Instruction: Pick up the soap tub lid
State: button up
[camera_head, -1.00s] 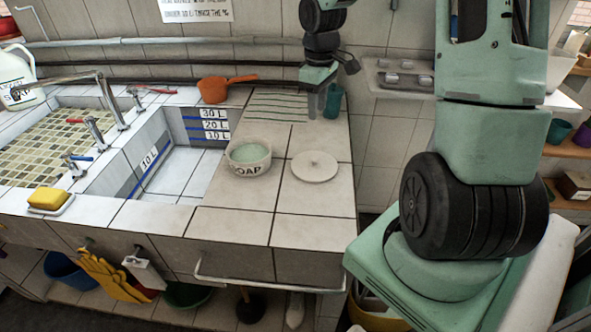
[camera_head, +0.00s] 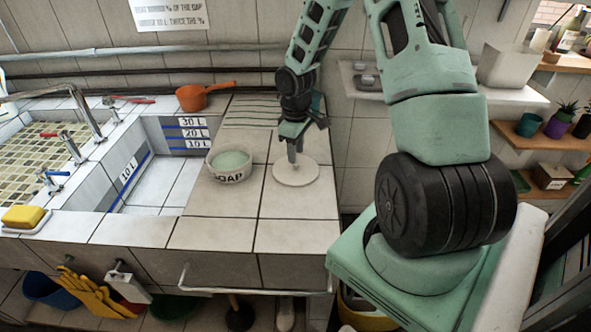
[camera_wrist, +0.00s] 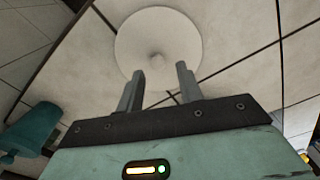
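The soap tub lid (camera_head: 297,175) is a pale round disc lying flat on the tiled counter, right of the soap tub (camera_head: 230,164). In the wrist view the lid (camera_wrist: 158,33) shows with its small central knob (camera_wrist: 156,59) in front of the fingers. My gripper (camera_head: 293,158) is over the lid in the head view and covers its knob. In the wrist view my gripper (camera_wrist: 158,72) is open, its two fingers apart with the knob between and beyond the tips. The fingers hold nothing.
The open soap tub stands close on the left. An orange pan (camera_head: 200,96) lies behind, near the wall. A teal cup (camera_wrist: 34,128) is at the left of the wrist view. The tiled counter in front of the lid (camera_head: 295,235) is clear.

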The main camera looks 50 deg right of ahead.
aim_at(296, 167)
notch_tip(296, 167, down, 5)
jog(key=shift+w+d+r, duration=0.1)
jog(key=shift+w+r, duration=0.05)
jog(key=shift+r, duration=0.05)
grip_shut()
